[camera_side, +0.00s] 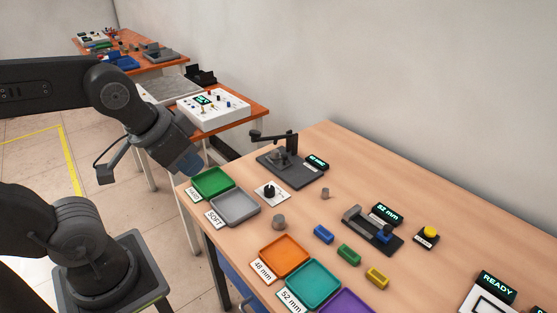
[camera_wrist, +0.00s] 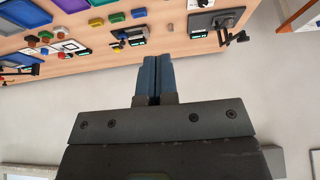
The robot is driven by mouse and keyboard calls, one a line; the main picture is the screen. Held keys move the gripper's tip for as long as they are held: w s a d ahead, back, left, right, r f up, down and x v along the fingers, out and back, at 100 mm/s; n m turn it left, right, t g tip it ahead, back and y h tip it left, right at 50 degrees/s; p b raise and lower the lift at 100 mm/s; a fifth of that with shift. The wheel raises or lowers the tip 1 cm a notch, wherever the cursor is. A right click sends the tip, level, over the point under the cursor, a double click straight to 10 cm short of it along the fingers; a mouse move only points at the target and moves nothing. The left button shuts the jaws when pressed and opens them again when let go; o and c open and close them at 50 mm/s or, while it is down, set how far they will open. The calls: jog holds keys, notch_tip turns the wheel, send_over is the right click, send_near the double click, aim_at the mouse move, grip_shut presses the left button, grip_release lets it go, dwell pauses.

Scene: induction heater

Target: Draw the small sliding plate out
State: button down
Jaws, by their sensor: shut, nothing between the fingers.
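My gripper (camera_side: 188,163), with blue fingers, hangs above and beside the left end of the long wooden table, near the green tray. In the wrist view its two fingers (camera_wrist: 155,60) lie side by side, shut, with nothing between them. I cannot pick out a small sliding plate for certain. A white control box (camera_side: 213,110) with a lit display and several knobs stands on the table behind. A flat grey plate (camera_side: 168,89) lies to its left, and a black fixture (camera_side: 202,77) stands behind. My gripper is apart from all of these.
The long table holds a green tray (camera_side: 212,181), a grey tray (camera_side: 235,207), a lever fixture (camera_side: 290,165), an orange tray (camera_side: 285,256) and a teal tray (camera_side: 313,286). Several coloured blocks lie near a 52 mm gauge (camera_side: 372,229). A gap separates the tables.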

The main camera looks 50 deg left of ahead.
jog(key=c, duration=1.8)
grip_release()
jog(key=shift+o, duration=0.6)
jog(key=shift+w+r, duration=0.15)
jog(key=o, duration=0.6)
jog(key=w+a+n, duration=0.1)
jog(key=w, duration=0.2)
jog(key=w+r+n, duration=0.1)
jog(key=w, duration=0.2)
jog(key=w+a+r+n+g+y, duration=0.1)
jog(key=w, duration=0.2)
jog(key=shift+w+a+r+n, duration=0.2)
jog(key=shift+w+a+n, duration=0.1)
jog(key=shift+a, duration=0.05)
jog(key=shift+o, duration=0.8)
jog(key=w+a+f+n+g+y, duration=0.1)
jog(key=w+a+n, duration=0.2)
jog(key=w, duration=0.7)
jog(key=shift+a+f, duration=0.15)
jog(key=shift+f, duration=0.15)
jog(key=n+g+y, duration=0.2)
jog(key=n, duration=0.5)
send_over(284, 156)
jog(key=s+d, duration=0.2)
jog(key=d, duration=0.3)
notch_tip(284, 156, down, 14)
jog(key=x, duration=1.4)
jog(key=shift+c, duration=0.5)
grip_shut()
